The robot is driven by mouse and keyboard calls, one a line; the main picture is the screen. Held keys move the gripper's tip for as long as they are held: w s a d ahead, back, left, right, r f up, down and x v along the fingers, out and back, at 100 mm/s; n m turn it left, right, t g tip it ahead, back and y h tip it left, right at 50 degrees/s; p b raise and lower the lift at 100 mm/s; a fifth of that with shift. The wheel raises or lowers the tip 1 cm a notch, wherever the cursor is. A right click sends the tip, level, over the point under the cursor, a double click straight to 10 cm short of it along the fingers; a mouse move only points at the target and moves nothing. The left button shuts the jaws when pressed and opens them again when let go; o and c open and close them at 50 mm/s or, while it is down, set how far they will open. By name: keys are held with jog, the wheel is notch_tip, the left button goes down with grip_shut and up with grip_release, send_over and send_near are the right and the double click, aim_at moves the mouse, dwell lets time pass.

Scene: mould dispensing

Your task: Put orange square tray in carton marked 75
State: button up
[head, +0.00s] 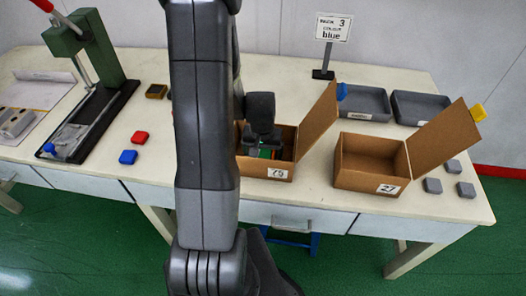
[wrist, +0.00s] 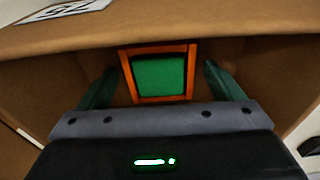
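The orange square tray (wrist: 160,100), with a green inside, lies on the floor of the carton (head: 265,170) whose front label seems to read 75. A sliver of the tray shows in the head view (head: 276,154), mostly hidden by my gripper. My gripper (wrist: 160,85) reaches down into this carton. Its two fingers stand on either side of the tray, with a visible gap on each side. The gripper is open and holds nothing.
A second open carton (head: 362,176), marked 27, stands to the right, empty.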

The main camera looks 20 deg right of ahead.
jog(key=shift+r, duration=0.1)
notch_tip(320, 180, up, 12)
jog(key=s, duration=0.1)
jog(key=shift+s+a+p, duration=0.15)
jog(key=shift+a+p, duration=0.25)
dwell(1.4)
